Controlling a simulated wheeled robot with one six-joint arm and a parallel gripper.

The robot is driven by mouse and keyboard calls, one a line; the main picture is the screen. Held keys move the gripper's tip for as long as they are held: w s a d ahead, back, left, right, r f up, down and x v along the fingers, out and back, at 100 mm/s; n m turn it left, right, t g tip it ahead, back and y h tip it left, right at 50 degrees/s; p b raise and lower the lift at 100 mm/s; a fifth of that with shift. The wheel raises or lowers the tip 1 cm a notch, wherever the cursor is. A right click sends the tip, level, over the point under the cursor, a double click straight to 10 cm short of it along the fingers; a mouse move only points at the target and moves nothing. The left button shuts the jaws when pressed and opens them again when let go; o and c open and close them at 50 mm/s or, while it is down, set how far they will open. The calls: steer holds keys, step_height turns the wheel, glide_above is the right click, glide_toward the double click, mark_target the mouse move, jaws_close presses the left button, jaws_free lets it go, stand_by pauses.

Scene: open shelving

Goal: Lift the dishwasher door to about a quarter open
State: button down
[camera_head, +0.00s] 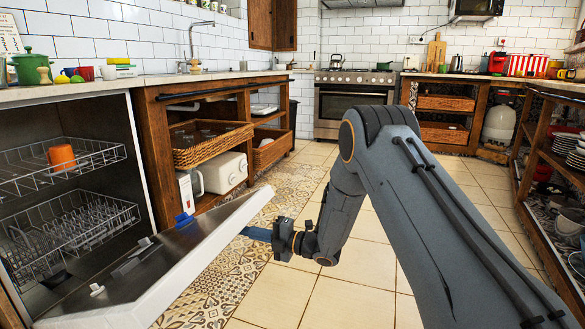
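The dishwasher door (185,262) is folded down at the lower left, well open, with its dark metallic inner panel facing up and its pale edge toward me. The dishwasher's racks (62,232) show behind it. My gripper (248,233) is at the right, outer side of the door, near its far end. Its blue fingers point left toward the door's edge. Their tips are close to the edge or partly behind it, so I cannot tell whether they touch it or how far apart they are.
An orange cup (61,157) sits in the upper rack. A wooden cabinet with a wicker basket (212,145) stands right of the dishwasher. Tiled floor (350,300) is open in the middle. Wooden shelving (530,150) lines the right side.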

mark_target(234, 212)
steer(key=shift+w+a+r+p, duration=0.25)
steer(key=shift+w+a+r, duration=0.1)
steer(key=shift+a+r, duration=0.7)
steer(key=shift+w+a+r+p, duration=0.2)
steer(key=shift+w+a+r, duration=0.15)
steer(key=shift+a+r, duration=0.65)
steer(key=shift+w+a+r+p, duration=0.25)
steer(key=shift+w+a+r, duration=0.1)
steer(key=shift+a+r, duration=0.65)
steer(key=shift+w+a+r+b, duration=0.35)
steer(key=shift+w+a+r, duration=1.65)
steer(key=shift+a+r, duration=3.5)
steer(key=shift+w+a+r+b, duration=0.35)
steer(key=shift+w+a+r, duration=1.65)
steer(key=shift+a+r, duration=3.45)
steer(key=p+v, duration=0.5)
steer(key=v, duration=0.5)
steer(key=shift+f+p, duration=0.25)
steer(key=shift+p, duration=0.1)
